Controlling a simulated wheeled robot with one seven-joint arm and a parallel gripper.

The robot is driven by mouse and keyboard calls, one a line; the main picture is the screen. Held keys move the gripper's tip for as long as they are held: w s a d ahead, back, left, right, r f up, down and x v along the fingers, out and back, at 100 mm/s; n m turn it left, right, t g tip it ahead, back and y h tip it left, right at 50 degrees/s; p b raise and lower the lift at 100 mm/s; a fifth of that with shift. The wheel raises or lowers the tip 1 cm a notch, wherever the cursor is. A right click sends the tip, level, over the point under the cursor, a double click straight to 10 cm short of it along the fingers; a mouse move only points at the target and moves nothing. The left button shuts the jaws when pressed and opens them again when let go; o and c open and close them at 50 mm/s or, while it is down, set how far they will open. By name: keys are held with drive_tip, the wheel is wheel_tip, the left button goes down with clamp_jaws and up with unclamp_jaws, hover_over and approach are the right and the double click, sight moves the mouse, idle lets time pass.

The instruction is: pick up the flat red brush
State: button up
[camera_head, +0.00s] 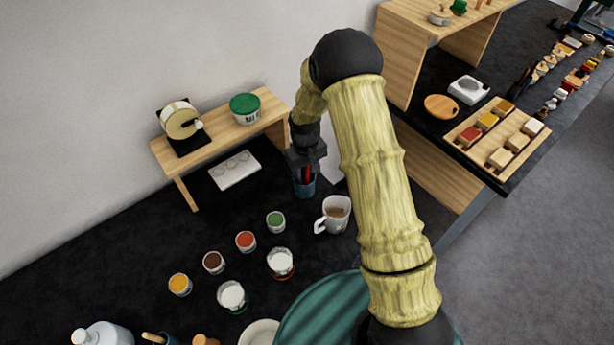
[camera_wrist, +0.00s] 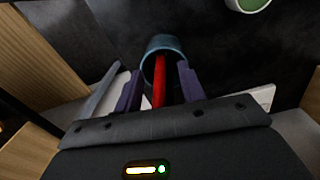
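The flat red brush (camera_wrist: 159,82) stands in a blue cup (camera_wrist: 163,42), with its red handle pointing up toward my wrist camera. In the head view, a bit of the red handle (camera_head: 307,174) shows above the cup (camera_head: 304,187). My gripper (camera_wrist: 160,88) is over the cup with its two dark fingers on either side of the handle. Gaps show between the handle and both fingers, so the gripper is open. The brush's lower end is hidden inside the cup.
A white mug (camera_head: 334,214) stands close right of the cup. A wooden stand (camera_head: 222,135) is behind left, with a white tray (camera_head: 234,170) near it. Several small paint pots, including a green one (camera_head: 276,221), stand in front. A wooden shelf (camera_head: 432,165) stands to the right.

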idle(0.3)
clamp_jaws()
idle(0.3)
wheel_tip(320, 180, up, 18)
drive_tip(key=b, duration=0.3)
drive_tip(key=shift+b, duration=0.35)
